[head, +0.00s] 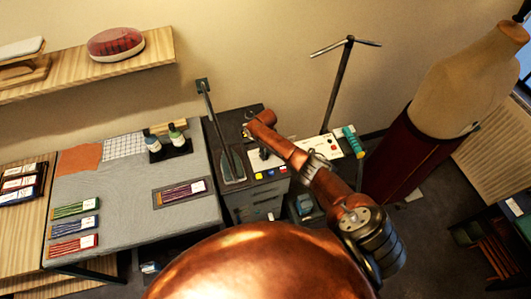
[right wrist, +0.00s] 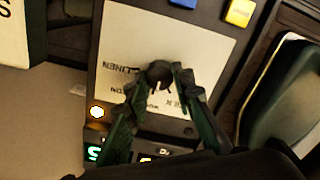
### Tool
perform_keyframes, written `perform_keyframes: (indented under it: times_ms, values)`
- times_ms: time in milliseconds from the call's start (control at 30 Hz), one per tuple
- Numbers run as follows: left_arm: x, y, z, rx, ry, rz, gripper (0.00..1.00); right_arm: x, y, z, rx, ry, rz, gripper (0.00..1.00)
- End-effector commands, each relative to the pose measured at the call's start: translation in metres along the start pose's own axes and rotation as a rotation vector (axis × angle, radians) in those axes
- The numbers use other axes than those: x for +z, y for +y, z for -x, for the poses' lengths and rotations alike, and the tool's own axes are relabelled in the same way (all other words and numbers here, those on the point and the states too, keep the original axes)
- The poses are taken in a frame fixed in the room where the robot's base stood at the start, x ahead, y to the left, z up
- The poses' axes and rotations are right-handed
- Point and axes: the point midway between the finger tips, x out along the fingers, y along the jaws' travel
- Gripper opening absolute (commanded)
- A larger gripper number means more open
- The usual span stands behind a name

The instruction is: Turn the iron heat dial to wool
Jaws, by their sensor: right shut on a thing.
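The heat dial (right wrist: 158,72) is a small round black knob on a white label plate (right wrist: 200,45) in the right wrist view. A small pale mark shows on it, but I cannot tell surely which word it points to. The printed words look upside down; one at the left reads like "LINEN", and others are partly covered by the fingers. My right gripper (right wrist: 158,79) is shut on the dial, a dark green finger on each side. In the head view my right arm reaches over the control panel (head: 270,173) and hides the dial. My left gripper is out of view.
Blue and yellow buttons (right wrist: 239,12) sit beside the label plate, and lit indicators (right wrist: 97,112) lie at its other end. A grey cloth-covered table (head: 130,220) with thread packs stands left in the head view. A dress form (head: 465,90) stands right.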

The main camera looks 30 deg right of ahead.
Motion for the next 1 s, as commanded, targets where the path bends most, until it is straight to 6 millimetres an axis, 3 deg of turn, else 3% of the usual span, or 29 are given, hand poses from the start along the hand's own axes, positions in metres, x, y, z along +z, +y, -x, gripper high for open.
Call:
perform_keyframes:
  times_ms: [700,733,1000]
  values:
    - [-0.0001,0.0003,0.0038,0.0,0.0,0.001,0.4,0.0006,-0.0016,-0.0016,-0.003,0.0,-0.069,0.0]
    - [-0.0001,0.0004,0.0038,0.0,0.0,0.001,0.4,0.0006,-0.0016,-0.0016,-0.003,0.0,-0.069,0.24]
    - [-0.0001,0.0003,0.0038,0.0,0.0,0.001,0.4,0.0002,-0.0007,-0.0007,-0.002,0.0,-0.069,0.4]
